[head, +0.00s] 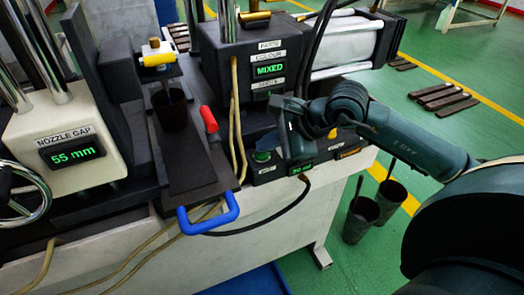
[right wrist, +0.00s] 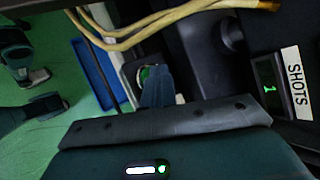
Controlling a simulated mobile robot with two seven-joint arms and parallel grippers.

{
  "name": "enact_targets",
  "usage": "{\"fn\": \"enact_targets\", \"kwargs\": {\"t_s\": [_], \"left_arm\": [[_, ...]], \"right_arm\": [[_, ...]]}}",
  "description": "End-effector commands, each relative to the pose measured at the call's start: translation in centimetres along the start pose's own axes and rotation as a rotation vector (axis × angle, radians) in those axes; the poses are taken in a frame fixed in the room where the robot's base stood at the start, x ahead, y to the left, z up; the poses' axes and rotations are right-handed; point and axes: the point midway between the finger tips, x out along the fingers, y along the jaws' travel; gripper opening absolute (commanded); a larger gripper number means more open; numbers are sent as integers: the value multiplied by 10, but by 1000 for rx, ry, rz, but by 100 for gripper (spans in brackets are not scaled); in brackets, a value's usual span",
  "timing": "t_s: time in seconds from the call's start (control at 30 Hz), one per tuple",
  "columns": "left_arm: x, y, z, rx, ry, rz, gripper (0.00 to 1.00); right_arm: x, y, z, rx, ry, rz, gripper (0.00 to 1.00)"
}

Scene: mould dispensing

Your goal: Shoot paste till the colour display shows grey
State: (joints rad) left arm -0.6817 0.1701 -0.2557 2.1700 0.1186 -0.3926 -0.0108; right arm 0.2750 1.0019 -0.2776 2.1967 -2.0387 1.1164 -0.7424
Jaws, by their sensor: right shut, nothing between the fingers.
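The colour display (head: 270,69) on the dark machine reads MIXED in green. The shots display (right wrist: 270,88) in the right wrist view reads 1. A green button (head: 262,156) sits on the low control box; it also shows in the right wrist view (right wrist: 147,73), partly covered by my fingers. My right gripper (head: 283,143) is shut and empty, its tips beside the button; I cannot tell if they touch. A dark cup (head: 170,110) stands under the nozzle (head: 157,58) on the narrow tray. My left gripper is not in view.
The nozzle gap display (head: 73,153) reads 55 mm. A red-handled lever (head: 209,119) and a blue handle (head: 208,213) stick out near the tray. Hoses hang along the front. Two dark cups (head: 375,210) stand beyond the bench's right end, on the green floor.

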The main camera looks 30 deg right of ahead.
Motion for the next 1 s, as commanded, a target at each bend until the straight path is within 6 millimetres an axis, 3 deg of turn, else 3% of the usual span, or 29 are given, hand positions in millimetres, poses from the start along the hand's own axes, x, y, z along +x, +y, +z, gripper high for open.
{"fn": "enact_targets", "kwargs": {"t_s": [0.27, 0.8, 1.0], "left_arm": [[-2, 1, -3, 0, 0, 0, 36], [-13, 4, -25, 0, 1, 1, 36], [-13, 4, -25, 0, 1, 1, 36]], "right_arm": [[-4, -3, 3, -1, -1, -1, 0], [-41, -30, 30, -3, -2, -3, 0], [-43, -31, 31, -1, -2, -1, 0]]}}
